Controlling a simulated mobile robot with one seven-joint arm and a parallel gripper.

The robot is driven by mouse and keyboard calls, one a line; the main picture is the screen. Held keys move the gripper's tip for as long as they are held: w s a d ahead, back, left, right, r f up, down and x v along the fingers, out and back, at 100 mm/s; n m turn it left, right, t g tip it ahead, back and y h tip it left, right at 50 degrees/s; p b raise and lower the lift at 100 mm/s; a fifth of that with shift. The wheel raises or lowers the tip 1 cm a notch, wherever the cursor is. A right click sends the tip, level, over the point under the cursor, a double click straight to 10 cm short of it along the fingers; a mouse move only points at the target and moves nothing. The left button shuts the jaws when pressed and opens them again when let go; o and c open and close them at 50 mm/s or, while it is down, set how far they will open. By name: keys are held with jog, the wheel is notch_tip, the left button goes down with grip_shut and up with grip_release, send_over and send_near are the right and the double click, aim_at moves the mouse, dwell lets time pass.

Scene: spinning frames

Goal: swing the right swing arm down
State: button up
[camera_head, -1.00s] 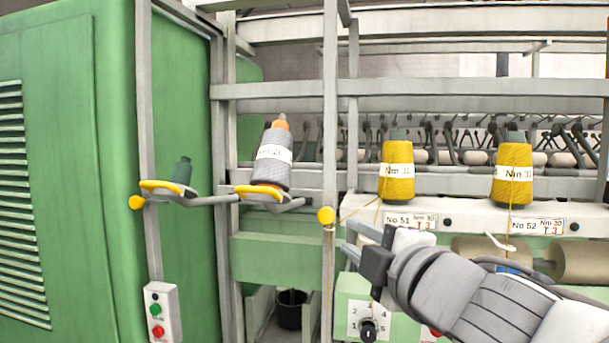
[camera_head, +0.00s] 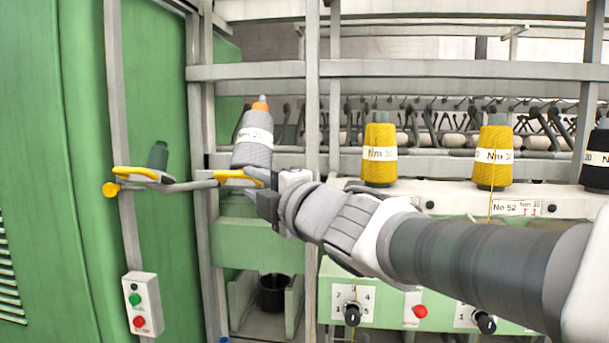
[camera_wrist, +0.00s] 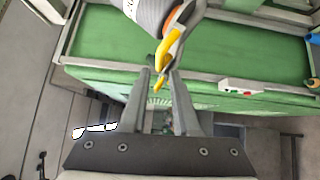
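The right swing arm carries a grey yarn cone (camera_head: 252,150) with an orange tip, which leans a little to the right. Its yellow handle (camera_head: 236,177) shows just below the cone. My gripper (camera_head: 258,190) is at the right end of this handle and hides part of the swing arm. In the wrist view, my gripper (camera_wrist: 161,74) is open, with the yellow handle (camera_wrist: 162,73) between its two finger tips. I cannot tell whether either finger touches it. The grey cone also shows at the top of the wrist view (camera_wrist: 150,12).
To the left is another swing arm with a yellow handle (camera_head: 135,174), a dark green peg (camera_head: 157,155) and a yellow knob (camera_head: 110,189). Vertical posts (camera_head: 312,90) and a green cabinet (camera_head: 60,130) stand close by. Yellow cones (camera_head: 380,150) stand on the machine at right.

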aim_at(238, 175)
jog(key=x, duration=0.7)
jog(key=shift+w+a, duration=0.25)
jog(key=shift+w, duration=0.05)
grip_shut()
jog(key=shift+r, duration=0.1)
dwell(1.1)
